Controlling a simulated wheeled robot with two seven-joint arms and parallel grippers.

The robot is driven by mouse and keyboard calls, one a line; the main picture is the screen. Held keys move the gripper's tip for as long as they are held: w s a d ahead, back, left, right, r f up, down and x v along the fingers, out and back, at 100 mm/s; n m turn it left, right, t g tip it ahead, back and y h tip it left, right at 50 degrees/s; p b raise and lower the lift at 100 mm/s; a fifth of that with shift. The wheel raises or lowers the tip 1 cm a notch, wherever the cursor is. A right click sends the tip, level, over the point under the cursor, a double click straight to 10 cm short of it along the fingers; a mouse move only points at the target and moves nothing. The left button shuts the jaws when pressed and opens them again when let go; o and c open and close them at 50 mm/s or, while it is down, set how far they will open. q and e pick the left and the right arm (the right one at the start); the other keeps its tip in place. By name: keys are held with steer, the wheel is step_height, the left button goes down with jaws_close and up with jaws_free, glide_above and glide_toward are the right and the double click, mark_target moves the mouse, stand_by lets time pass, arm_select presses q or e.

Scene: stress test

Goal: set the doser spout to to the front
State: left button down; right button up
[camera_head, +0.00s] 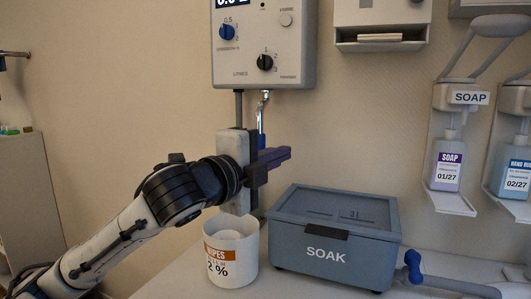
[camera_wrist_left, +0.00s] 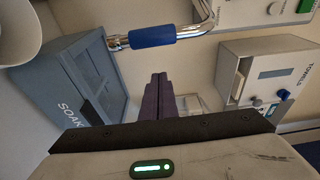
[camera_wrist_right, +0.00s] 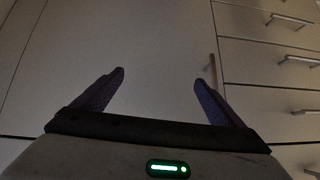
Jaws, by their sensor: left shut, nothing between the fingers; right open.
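The doser (camera_head: 262,50) is a grey wall box with a blue knob and a black knob. Its chrome spout (camera_head: 264,100) hangs below it with a blue sleeve (camera_head: 262,130), partly hidden behind my left gripper (camera_head: 288,154). In the left wrist view the bent chrome spout (camera_wrist_left: 203,12) and its blue sleeve (camera_wrist_left: 153,37) show clearly, ahead of the purple fingers (camera_wrist_left: 158,95). Those fingers are shut together and empty, with no visible contact with the spout. My right gripper (camera_wrist_right: 159,78) is open and empty in its wrist view, facing cabinet fronts.
A white wipes tub (camera_head: 231,268) stands under my left wrist. A blue-grey SOAK box (camera_head: 335,240) with a lid sits on the counter to its right, close below the fingers. A blue-handled tap (camera_head: 412,262) is beside the box. Soap dispensers (camera_head: 450,150) and a towel dispenser (camera_head: 382,22) hang at right.

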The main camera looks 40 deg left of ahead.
arm_select(q)
steer(key=a, duration=0.2)
steer(key=a+b, duration=0.1)
steer(key=shift+w+a, duration=0.3)
steer(key=shift+a, duration=0.1)
arm_select(e)
steer(key=shift+f, duration=0.2)
steer(key=shift+r, duration=0.1)
